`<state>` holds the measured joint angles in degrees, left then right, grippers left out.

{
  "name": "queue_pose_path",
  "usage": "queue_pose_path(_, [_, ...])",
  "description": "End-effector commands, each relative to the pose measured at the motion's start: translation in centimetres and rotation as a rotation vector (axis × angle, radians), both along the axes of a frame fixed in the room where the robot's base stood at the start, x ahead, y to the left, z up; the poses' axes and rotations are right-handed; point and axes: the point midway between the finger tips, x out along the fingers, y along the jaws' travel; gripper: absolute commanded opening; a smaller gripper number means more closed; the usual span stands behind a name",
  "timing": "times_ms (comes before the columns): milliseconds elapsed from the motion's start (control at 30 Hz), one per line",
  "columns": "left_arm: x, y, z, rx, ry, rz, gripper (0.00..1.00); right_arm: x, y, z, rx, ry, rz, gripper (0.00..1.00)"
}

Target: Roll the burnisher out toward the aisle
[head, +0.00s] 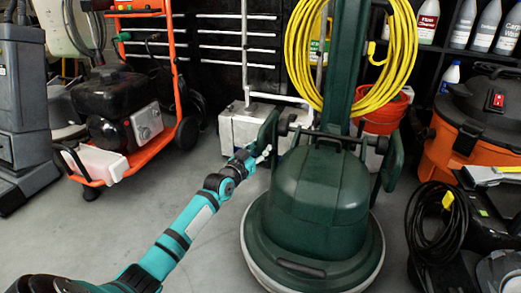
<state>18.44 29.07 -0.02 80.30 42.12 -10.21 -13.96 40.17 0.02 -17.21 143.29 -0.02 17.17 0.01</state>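The burnisher is a dark green upright floor machine (318,195) with a round domed head, a pale lower rim and a tall green column. It stands upright on the grey floor, right of centre. A dark green wheel or side part (266,133) is on its left side. My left gripper (262,156) reaches from the lower left to just beside that part, with pale fingertips close to it. I cannot tell if they touch, or whether the fingers are open or shut. My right gripper cannot be made out.
An orange-framed machine (176,70) stands left and a grey machine (22,110) at the far left. An orange vacuum (450,147), a red bucket (383,115) and black equipment with coiled cable (437,232) crowd the right. A yellow cord (297,50) hangs on the column.

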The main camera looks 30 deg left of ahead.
Motion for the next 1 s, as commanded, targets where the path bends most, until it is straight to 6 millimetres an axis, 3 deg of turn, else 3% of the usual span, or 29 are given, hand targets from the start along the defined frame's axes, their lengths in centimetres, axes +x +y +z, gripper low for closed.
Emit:
queue_pose_path(33, [-0.01, -0.01, -0.01, 0.0, 0.0, 0.0, 0.21, -0.01, 0.01, -0.01, 0.0, 0.0, 0.0, 0.4])
queue_pose_path(200, [-0.02, -0.01, -0.02, 0.0, 0.0, 0.0, 0.0, -0.02, 0.0, -0.01, 0.0, 0.0, 0.0, 0.4])
queue_pose_path(1000, [-0.03, 0.12, 0.0, 0.001, 0.0, 0.002, 0.0, 0.02, 0.0, 0.0, 0.0, 0.0, 0.0, 0.4])
